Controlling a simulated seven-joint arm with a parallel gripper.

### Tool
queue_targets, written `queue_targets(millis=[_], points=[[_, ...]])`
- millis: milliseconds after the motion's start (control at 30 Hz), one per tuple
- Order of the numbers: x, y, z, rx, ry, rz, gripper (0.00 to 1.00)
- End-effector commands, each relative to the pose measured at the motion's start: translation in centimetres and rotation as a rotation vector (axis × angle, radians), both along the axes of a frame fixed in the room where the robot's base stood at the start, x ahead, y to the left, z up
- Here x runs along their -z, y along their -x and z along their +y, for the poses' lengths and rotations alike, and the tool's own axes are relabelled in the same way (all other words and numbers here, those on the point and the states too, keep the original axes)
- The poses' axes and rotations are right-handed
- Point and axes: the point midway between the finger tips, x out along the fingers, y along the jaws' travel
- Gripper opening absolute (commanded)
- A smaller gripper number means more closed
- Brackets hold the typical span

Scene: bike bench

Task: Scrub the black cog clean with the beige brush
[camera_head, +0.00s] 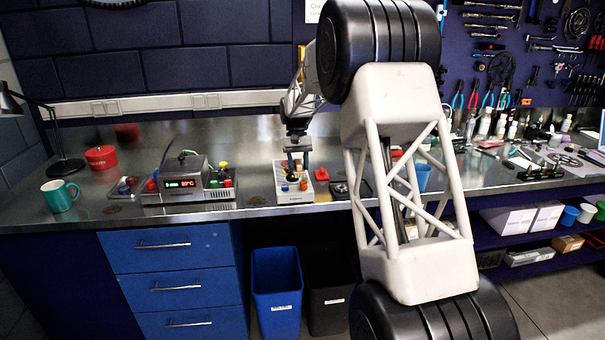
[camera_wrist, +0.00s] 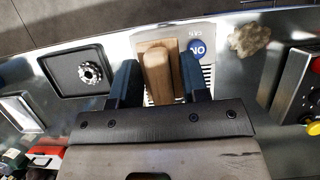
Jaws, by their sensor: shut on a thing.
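My gripper (camera_wrist: 158,85) is shut on the beige brush (camera_wrist: 157,70), seen in the wrist view as a tan, wooden-looking block between the two dark fingers. Its bristles are hidden. The brush is over a white device with a blue ON button (camera_wrist: 197,47); I cannot tell whether it touches it. The cog (camera_wrist: 91,73) lies apart from the brush, on a black tray (camera_wrist: 62,88) at left in the wrist view. In the head view my gripper (camera_head: 297,162) is above the white device (camera_head: 295,195), and the tray is partly behind my arm.
A grey station with a red display (camera_head: 188,183) stands left of the white device in the head view. A teal mug (camera_head: 60,195) and a red tin (camera_head: 101,157) are farther left. My arm hides part of the bench.

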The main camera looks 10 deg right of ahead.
Motion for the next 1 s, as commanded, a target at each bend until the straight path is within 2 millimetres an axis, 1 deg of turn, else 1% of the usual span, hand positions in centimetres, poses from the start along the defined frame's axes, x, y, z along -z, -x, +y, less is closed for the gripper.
queue_targets(millis=[33,200,433,633,1000], points=[[-0.2,-0.8,0.2,0.001,0.0,0.0,0.14],[-0.7,-3.2,0.6,0.006,0.0,0.001,0.14],[-1.5,-5.5,1.1,0.012,0.0,0.0,0.14],[-1.9,-6.5,1.3,0.015,0.0,0.0,0.14],[-1.9,-6.6,1.3,0.015,0.0,0.0,0.14]])
